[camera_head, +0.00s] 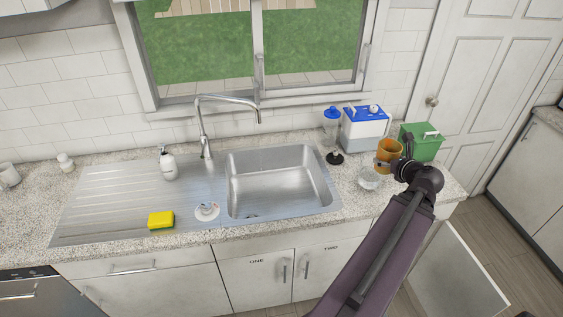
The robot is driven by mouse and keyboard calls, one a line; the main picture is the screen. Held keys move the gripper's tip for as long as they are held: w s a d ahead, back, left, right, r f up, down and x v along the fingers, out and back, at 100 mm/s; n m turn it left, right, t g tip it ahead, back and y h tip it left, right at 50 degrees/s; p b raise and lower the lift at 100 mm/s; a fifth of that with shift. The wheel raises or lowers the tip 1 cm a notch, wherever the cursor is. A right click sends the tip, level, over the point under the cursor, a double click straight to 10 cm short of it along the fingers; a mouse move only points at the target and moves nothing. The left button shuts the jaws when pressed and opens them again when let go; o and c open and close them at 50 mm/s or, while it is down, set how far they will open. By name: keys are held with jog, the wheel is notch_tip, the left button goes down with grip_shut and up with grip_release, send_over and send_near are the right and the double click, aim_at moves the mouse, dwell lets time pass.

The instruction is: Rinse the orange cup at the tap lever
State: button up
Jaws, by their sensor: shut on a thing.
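The orange cup (389,153) is upright at the right end of the counter area, in front of the green box. My gripper (385,164) is shut on the cup from its near side; the wrist hides part of the grip. I cannot tell whether the cup touches the counter. The curved metal tap (203,125) stands behind the sink, well to the left of my gripper. Its lever is near the base (207,153) but too small to make out clearly. The steel sink basin (278,182) looks empty, and no running water shows.
A clear glass bowl (370,181) sits just below the cup. A blue-lidded container (365,128), a blue-topped bottle (332,130) and a green box (424,143) stand nearby. A soap bottle (168,163), yellow sponge (160,220) and small white dish (206,211) are left of the basin.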

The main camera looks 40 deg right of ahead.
jog(key=shift+w, duration=0.15)
jog(key=w+a+f+n+y+b, duration=0.2)
jog(key=w+a+f+y+b, duration=0.1)
jog(key=w, duration=0.7)
jog(key=w+a+f+n+y+b, duration=0.3)
jog(key=w+a+f+b, duration=0.3)
jog(key=w, duration=0.5)
jog(key=w+a+f+n+t+y+b, duration=0.1)
jog(key=w+a+f+n+y+b, duration=0.2)
jog(key=w, duration=0.7)
jog(key=shift+w+a+f+b, duration=0.2)
jog(key=shift+a+f+b, duration=0.7)
jog(key=shift+a, duration=0.3)
jog(key=shift+w, duration=0.1)
jog(key=w+d+f+b, duration=0.1)
jog(key=w, duration=0.5)
jog(key=w+d+f+b, duration=0.1)
jog(key=w+d, duration=0.1)
jog(key=w, duration=0.5)
jog(key=shift+w+d+f+b, duration=0.15)
jog(key=shift+w+f+b, duration=0.05)
jog(key=shift+f+b, duration=0.2)
jog(key=shift+s+d, duration=0.15)
jog(key=shift+d, duration=0.45)
jog(key=shift+a, duration=0.6)
